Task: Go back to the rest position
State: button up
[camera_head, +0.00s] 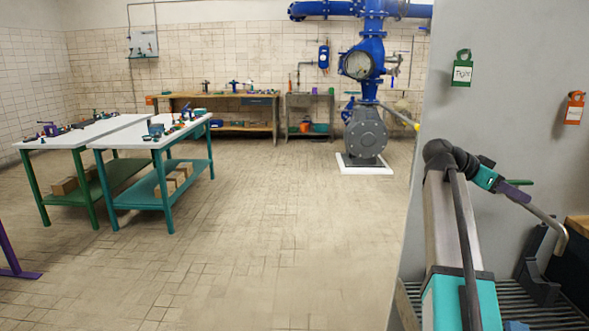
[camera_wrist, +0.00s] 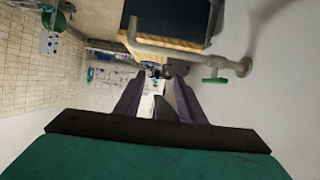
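My gripper (camera_head: 515,193) is at the right in the head view, in front of a grey panel. In the wrist view its two purple fingers (camera_wrist: 158,82) are spread apart with a gap between them, and I see nothing held. A bent metal pipe (camera_wrist: 190,52) with a green handle (camera_wrist: 214,80) lies beyond the fingertips to the upper right. In the head view the pipe (camera_head: 552,226) shows just right of the gripper; whether they touch is unclear there. The green handle (camera_head: 519,182) is partly hidden behind the gripper.
The grey panel (camera_head: 510,110) carries a green tag (camera_head: 462,68) and an orange tag (camera_head: 573,108). Two white-topped tables (camera_head: 85,132) stand at the left. The middle floor is clear.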

jog(key=w+a+f+n+t+y, duration=0.15)
jog(key=a+f+n, duration=0.4)
jog(key=f, duration=0.85)
jog(key=w+a+f+n+t+y, duration=0.1)
jog(key=w+a+f+n+y, duration=0.2)
jog(key=a+f, duration=0.85)
jog(key=s+a+f+n+y, duration=0.3)
jog(key=a+f, duration=0.4)
jog(key=f, duration=0.5)
jog(key=s+a+f+n+y, duration=0.2)
jog(key=s+a+f+n, duration=0.15)
jog(key=a+f, duration=0.6)
jog(key=s+a+f+n+g+y, duration=0.1)
jog(key=s+a+f+n+y, duration=0.3)
jog(key=s+a+f, duration=0.75)
jog(key=s+d+f+g+p, duration=0.1)
jog(key=s+f+p, duration=0.3)
jog(key=s, duration=0.7)
jog(key=s+d+f+g+p, duration=0.1)
jog(key=s+f+g+p, duration=0.3)
jog(key=s, duration=0.8)
jog(key=shift+s+f+g+p, duration=0.2)
jog(key=shift+f+g+p, duration=0.3)
jog(key=shift+p, duration=0.75)
jog(key=shift+f, duration=0.1)
